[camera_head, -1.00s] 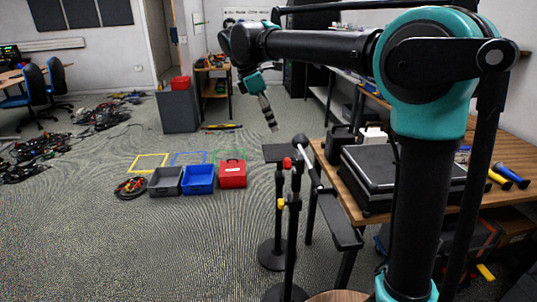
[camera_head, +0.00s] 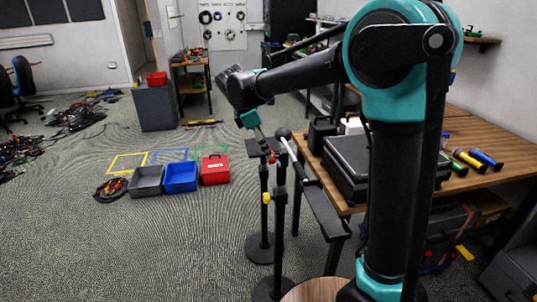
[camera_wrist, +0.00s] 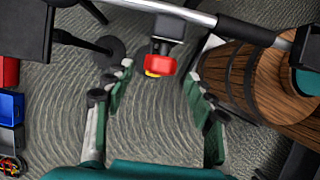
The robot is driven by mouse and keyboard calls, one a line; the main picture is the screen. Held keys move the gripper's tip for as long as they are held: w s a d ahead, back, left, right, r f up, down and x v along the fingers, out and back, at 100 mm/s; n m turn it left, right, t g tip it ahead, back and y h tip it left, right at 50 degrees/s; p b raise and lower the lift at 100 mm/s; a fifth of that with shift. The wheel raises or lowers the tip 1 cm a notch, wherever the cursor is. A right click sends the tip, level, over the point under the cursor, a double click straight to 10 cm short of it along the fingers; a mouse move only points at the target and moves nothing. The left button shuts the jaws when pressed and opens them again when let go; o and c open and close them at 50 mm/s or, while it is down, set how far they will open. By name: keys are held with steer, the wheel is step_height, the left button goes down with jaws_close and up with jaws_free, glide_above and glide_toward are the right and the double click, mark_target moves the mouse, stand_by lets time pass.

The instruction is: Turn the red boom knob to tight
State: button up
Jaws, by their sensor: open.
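The red boom knob (camera_wrist: 162,64) shows in the wrist view at the upper middle, on a black clamp below a silver boom (camera_wrist: 170,10). It has a yellow part on its lower left. My gripper (camera_wrist: 155,88) is open in that view, its two fingers on either side of and a little short of the knob. I see no contact. In the head view the red knob (camera_head: 272,158) is small, at the top of a black stand, with my gripper (camera_head: 265,148) just above it. The fingers partly hide that spot.
A wooden table (camera_head: 420,185) with a black case (camera_head: 345,165) stands close on the right. A yellow knob (camera_head: 266,198) sits lower on a stand. Grey (camera_head: 147,181), blue (camera_head: 181,177) and red (camera_head: 215,170) boxes lie on the floor at left. Open floor lies in front.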

steer(key=shift+x, duration=1.6)
steer(key=shift+r, duration=0.1)
steer(key=c, duration=1.1)
steer(key=shift+c, duration=0.2)
